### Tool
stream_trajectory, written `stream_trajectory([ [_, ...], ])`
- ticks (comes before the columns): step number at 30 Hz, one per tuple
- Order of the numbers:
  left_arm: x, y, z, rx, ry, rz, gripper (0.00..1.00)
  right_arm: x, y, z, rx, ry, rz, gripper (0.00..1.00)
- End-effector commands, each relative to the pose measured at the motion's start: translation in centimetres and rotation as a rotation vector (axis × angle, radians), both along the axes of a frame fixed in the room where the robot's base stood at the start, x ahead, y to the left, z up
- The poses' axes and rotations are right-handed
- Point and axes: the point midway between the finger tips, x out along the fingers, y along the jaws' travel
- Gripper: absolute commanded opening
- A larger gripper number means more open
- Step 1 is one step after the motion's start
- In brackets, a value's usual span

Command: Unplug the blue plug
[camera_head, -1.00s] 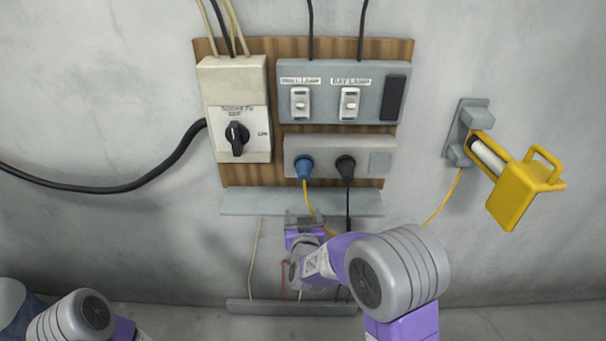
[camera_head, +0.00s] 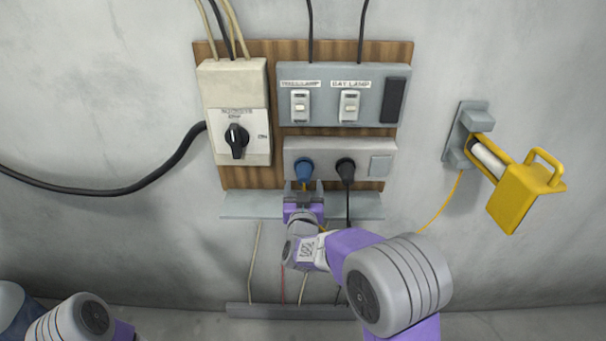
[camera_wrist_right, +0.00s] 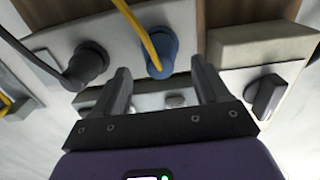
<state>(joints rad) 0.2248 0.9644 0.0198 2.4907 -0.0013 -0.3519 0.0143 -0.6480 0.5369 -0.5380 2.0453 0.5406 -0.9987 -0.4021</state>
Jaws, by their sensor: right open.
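The blue plug (camera_head: 305,171) sits in the left socket of the grey socket strip (camera_head: 367,146), with a yellow cord hanging from it. In the right wrist view the blue plug (camera_wrist_right: 162,52) and its yellow cord show beyond and between the fingers. My right gripper (camera_head: 304,188) is open just below the plug; its two fingers (camera_wrist_right: 161,80) also show in the wrist view, apart from the plug with nothing between them. My left gripper is out of sight; only part of my left arm shows at the lower left.
A black plug (camera_head: 346,171) with a black cord fills the socket to the right. A beige box with a rotary switch (camera_head: 236,137) is at the left. A grey ledge (camera_head: 238,205) runs below. A yellow lamp (camera_head: 520,190) hangs at the right.

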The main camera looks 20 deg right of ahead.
Motion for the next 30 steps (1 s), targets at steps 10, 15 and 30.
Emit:
stream_trajectory([
  [10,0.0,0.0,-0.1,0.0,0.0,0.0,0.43,4.5,-1.3,-0.1,-0.001,0.001,0.0,0.74],
  [15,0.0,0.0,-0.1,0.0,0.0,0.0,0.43,5.5,-1.6,0.0,-0.001,0.0,0.0,0.74],
  [30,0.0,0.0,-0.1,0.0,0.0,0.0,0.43,5.8,-1.6,0.0,-0.001,0.001,0.001,0.74],
])
